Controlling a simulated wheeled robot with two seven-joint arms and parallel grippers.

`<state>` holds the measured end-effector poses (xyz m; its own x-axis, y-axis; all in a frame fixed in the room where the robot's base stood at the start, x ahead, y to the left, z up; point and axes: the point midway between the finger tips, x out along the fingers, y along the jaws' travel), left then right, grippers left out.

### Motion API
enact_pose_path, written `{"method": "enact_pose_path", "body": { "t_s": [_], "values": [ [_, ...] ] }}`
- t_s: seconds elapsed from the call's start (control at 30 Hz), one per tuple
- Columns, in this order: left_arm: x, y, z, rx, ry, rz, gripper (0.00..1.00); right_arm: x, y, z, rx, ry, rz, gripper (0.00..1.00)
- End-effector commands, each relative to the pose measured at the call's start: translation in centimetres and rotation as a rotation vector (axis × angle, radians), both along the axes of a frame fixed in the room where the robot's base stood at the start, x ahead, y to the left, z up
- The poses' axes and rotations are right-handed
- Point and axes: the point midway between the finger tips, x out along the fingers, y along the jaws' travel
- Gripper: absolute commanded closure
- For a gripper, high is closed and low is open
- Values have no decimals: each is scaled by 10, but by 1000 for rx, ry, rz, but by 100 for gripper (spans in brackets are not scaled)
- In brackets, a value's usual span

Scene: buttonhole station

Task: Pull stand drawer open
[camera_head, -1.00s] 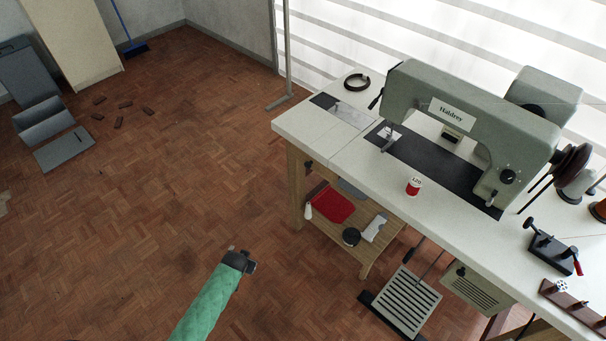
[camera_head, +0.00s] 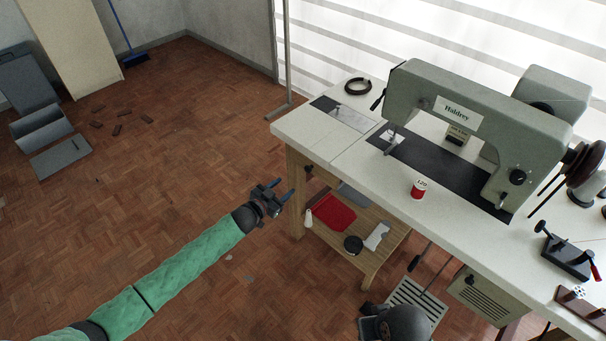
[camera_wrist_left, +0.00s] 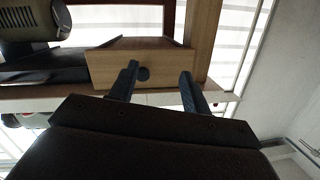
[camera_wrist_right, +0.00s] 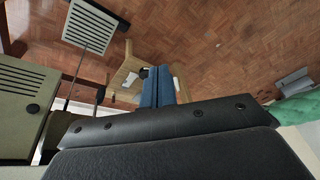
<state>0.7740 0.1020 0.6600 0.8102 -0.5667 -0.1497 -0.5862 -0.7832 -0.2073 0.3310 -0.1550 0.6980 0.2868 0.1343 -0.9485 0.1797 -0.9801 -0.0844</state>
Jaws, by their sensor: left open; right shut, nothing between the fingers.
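The stand drawer shows in the left wrist view as a wooden front panel (camera_wrist_left: 105,68) with a dark round knob (camera_wrist_left: 143,74), under the sewing table. In the head view a dark knob (camera_head: 309,168) shows below the table's left end. My left gripper (camera_head: 284,190) is open beside the table's left leg, pointing toward the knob. In the left wrist view its fingers (camera_wrist_left: 159,74) lie either side of the knob's line, with the knob nearer the left finger; contact cannot be told. My right gripper (camera_wrist_right: 158,72) is shut and empty, above the floor near the stand's lower shelf.
The lower shelf (camera_head: 370,265) holds a red tray (camera_head: 334,213) and small items. A slatted pedal (camera_head: 420,297) is at the front.

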Motion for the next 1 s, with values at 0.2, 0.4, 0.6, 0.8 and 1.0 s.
{"method": "enact_pose_path", "body": {
  "t_s": [0.2, 0.4, 0.6, 0.8, 1.0],
  "values": [
    [-9, -16, 25, -177, -18, -81, 52, -24, -5, 4, -23, 120, 13, 100],
    [-11, -20, 31, -257, 10, -100, 52, -31, -6, 1, -31, 158, 18, 100],
    [5, -33, 33, -262, 13, -98, 52, -26, -6, -10, -35, 162, 17, 100],
    [26, -53, 33, -260, 13, -99, 52, -19, -4, -36, -39, 165, 17, 100],
    [42, -67, 31, -259, 13, -97, 52, -15, -3, -57, -42, 165, 16, 100]
  ]
}}
